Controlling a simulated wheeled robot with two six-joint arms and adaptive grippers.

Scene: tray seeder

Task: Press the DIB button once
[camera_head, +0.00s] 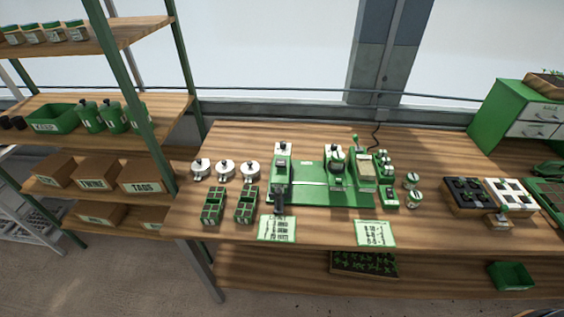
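A green tray seeder machine (322,190) stands on the wooden workbench, with a green base plate and several upright units along it. A narrow green panel (387,178) with several small light and dark controls stands at its right end. The labels are too small to read, so I cannot tell which control is the DIB button. Neither of my grippers is in view, and nothing of mine touches the machine.
Silver-lidded containers (225,169) and green cell trays (213,206) stand left of the machine. Two printed cards (277,228) lie at the front. Small jars (412,189) and a black tray (466,195) are to the right. A shelf rack (122,87) stands at left.

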